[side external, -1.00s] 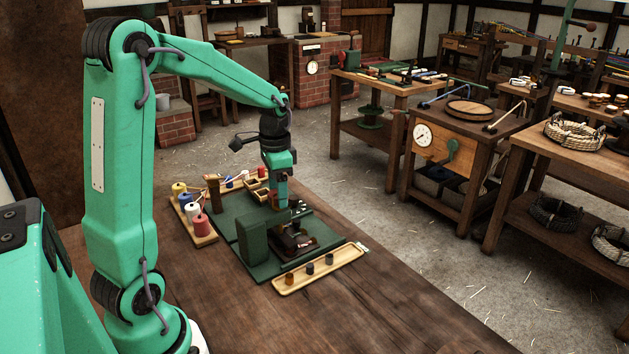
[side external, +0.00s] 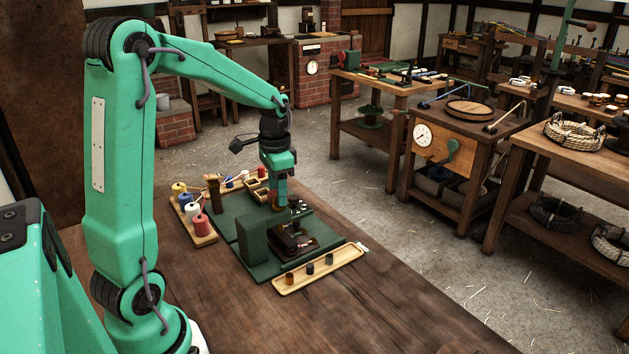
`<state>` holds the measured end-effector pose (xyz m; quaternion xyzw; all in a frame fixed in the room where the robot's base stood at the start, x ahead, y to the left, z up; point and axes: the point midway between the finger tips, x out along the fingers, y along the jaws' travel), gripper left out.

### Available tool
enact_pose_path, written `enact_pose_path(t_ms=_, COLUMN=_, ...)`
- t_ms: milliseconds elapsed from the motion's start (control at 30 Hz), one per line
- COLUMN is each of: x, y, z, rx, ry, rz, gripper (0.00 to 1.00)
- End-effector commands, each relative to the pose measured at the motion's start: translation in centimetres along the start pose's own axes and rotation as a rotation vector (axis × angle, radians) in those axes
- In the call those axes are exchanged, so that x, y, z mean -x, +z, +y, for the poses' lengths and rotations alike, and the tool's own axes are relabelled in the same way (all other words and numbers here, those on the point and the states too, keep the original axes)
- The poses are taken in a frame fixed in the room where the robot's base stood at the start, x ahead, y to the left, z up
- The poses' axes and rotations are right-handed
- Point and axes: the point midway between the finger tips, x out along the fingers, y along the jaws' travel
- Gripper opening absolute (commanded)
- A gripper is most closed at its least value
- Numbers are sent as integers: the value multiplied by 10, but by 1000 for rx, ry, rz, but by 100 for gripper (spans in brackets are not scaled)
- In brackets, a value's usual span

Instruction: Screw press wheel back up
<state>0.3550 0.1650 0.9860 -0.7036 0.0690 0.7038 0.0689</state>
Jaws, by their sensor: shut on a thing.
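My gripper (side external: 278,204) points straight down over the green press (side external: 254,240) on the wooden bench. Its jaws are shut on the press wheel, which is small here and mostly hidden by the jaws and the press body. The press stands on a dark green base board (side external: 262,270). A dark low part with a reddish spot (side external: 300,241) sits at the front right of the press, beneath and beside the gripper. How high the wheel stands cannot be told from this view.
A rack of coloured thread spools (side external: 200,229) stands left of the press. Small wooden boxes (side external: 256,190) stand behind. The bench's front right (side external: 370,310) is clear.

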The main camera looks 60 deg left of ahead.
Motion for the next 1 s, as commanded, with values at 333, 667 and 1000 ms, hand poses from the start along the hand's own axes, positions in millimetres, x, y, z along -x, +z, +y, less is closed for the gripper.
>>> enact_pose_path(t_ms=333, x=1, y=0, z=0, rx=227, ry=0, rz=1, gripper=22)
enact_pose_path(t_ms=667, x=1, y=0, z=0, rx=536, ry=0, rz=1, gripper=22)
enact_pose_path(t_ms=1000, x=1, y=0, z=0, rx=858, ry=0, rz=2, gripper=22)
